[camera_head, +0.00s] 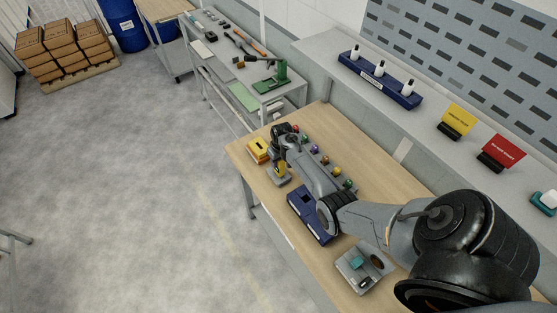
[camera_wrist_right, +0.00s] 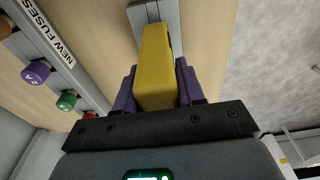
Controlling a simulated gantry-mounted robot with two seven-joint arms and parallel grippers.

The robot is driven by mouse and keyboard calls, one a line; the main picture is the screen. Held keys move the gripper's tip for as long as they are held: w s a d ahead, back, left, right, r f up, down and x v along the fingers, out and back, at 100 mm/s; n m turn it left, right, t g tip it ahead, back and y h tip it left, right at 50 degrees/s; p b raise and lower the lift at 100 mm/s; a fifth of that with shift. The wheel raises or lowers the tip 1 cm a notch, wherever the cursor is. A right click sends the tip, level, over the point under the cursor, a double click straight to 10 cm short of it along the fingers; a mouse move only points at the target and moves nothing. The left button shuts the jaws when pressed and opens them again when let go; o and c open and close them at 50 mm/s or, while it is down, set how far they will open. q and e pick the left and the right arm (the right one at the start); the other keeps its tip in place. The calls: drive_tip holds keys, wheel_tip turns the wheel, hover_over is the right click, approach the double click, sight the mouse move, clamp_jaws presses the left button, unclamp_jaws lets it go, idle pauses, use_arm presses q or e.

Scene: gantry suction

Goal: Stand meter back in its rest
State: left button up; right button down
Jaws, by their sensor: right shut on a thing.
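The yellow meter (camera_wrist_right: 155,65) is between the fingers of my right gripper (camera_wrist_right: 158,88), which is shut on it. In the head view the meter (camera_head: 283,169) stands roughly upright below the right gripper (camera_head: 281,158), near the far left end of the wooden bench. The grey rest (camera_head: 278,180) is at the meter's lower end. In the wrist view the rest (camera_wrist_right: 172,14) shows around and beyond the meter's far end. I cannot tell whether the meter is fully seated in it or just above it. My left gripper is not in view.
A rack labelled NEW FUSES (camera_wrist_right: 52,35) with coloured knobs runs alongside. A dark blue tray (camera_head: 303,212) and a grey device (camera_head: 353,277) lie nearer on the bench (camera_head: 390,178). My right arm spans above them.

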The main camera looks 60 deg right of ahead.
drive_tip(key=shift+f, duration=0.25)
drive_tip(key=c, duration=0.6)
unclamp_jaws()
drive_tip(key=r, duration=0.7)
drive_tip(key=s+r, duration=0.1)
drive_tip(key=r, duration=0.2)
drive_tip(key=shift+s+a+r+b, duration=0.1)
drive_tip(key=shift+a+r+b, duration=0.2)
drive_tip(key=shift+r, duration=0.05)
